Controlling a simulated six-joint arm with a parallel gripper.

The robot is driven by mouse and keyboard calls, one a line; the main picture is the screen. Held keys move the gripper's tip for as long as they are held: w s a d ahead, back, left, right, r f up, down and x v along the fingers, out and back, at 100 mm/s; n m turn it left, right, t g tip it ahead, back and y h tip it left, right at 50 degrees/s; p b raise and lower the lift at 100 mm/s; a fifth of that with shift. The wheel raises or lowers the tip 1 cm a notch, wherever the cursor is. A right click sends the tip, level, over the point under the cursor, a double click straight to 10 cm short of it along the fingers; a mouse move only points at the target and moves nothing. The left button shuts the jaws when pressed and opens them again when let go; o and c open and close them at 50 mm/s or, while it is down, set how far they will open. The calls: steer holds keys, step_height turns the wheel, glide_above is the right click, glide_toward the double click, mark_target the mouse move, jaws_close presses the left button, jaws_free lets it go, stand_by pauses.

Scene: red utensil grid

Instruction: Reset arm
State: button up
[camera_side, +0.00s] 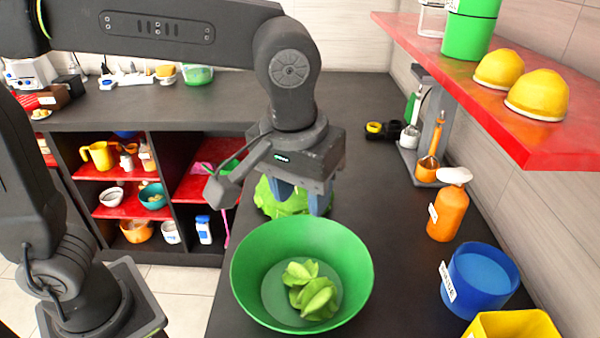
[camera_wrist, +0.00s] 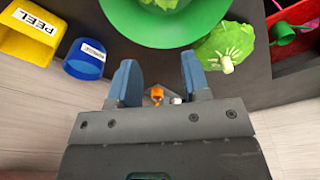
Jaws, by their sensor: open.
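My gripper (camera_side: 301,200) is open, with its two blue fingers apart and pointing down. It hangs above the dark counter, just behind the green bowl (camera_side: 245,268) in the side view. In the wrist view, nothing is held between the fingers of my gripper (camera_wrist: 158,85). The green bowl also shows at the top of the wrist view (camera_wrist: 150,35). Several pale green leafy pieces (camera_side: 312,290) lie in the bowl. A green lettuce head (camera_side: 268,200) sits behind the bowl, partly hidden by my gripper; it also shows in the wrist view (camera_wrist: 225,45).
An orange bottle (camera_side: 448,215), a blue tub (camera_side: 480,280) and a yellow bin (camera_side: 515,325) stand to the right. A red shelf (camera_side: 560,150) overhangs the right side. A rack (camera_side: 438,125) stands farther back. Cubbies with red shelves (camera_side: 190,185) are at left.

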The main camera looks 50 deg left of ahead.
steer(key=s+a+f+m+t, duration=0.1)
steer(key=s+a, duration=0.3)
steer(key=a, duration=0.4)
steer(key=s+a+f+m+t, duration=0.2)
steer(key=s+a, duration=0.2)
steer(key=a, duration=0.5)
steer(key=shift+s+a+f+t, duration=0.2)
steer(key=shift+a+f+t, duration=0.05)
steer(key=shift+f+t, duration=0.15)
stand_by(0.4)
